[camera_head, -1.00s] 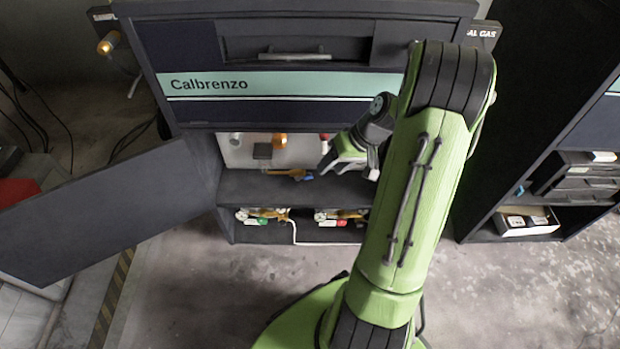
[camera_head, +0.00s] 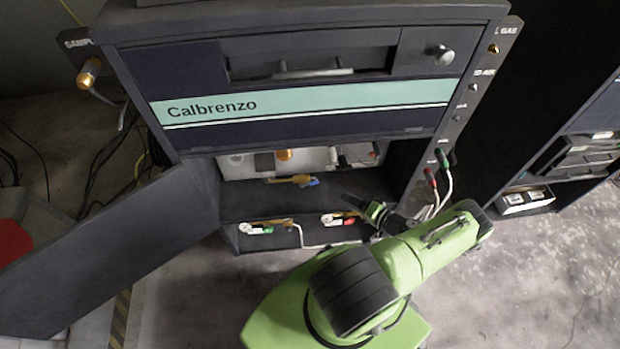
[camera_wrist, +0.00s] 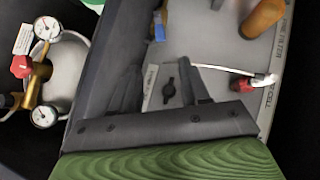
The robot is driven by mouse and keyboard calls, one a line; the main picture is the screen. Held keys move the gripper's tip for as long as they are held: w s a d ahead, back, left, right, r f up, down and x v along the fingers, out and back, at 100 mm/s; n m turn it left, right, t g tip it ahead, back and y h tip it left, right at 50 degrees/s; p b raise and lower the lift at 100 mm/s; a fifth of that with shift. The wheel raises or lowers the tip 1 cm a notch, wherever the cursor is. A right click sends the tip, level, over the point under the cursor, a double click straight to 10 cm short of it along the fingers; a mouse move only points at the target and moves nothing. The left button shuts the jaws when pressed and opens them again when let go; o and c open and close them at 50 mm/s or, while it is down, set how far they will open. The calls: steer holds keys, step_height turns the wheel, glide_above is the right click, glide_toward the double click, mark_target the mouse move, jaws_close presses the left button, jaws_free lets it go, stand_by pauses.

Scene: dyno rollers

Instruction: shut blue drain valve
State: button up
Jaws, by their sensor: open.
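The blue drain valve (camera_head: 306,181) is a small blue handle on a brass fitting in the upper bay of the open cabinet. Part of the blue handle and brass shows at the top of the wrist view (camera_wrist: 160,33). My gripper (camera_head: 355,204) is at the right side of the cabinet opening, to the right of the valve and lower in the picture, apart from it. In the wrist view its dark fingers (camera_wrist: 160,82) are spread with nothing held between them.
The cabinet door (camera_head: 100,240) hangs open at left. Below the valve, a shelf (camera_head: 300,206) separates a lower bay with gauges and red and green knobs (camera_head: 337,219). A red-ended fitting with a white hose (camera_wrist: 240,84) lies right of my fingers. Hoses (camera_head: 440,190) hang at the cabinet's right.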

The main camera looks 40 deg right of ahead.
mark_target(316, 183)
steer(key=b+x, duration=0.3)
steer(key=x, duration=1.1)
steer(key=shift+w+a+f, duration=0.15)
steer(key=shift+w, duration=0.1)
jaws_close()
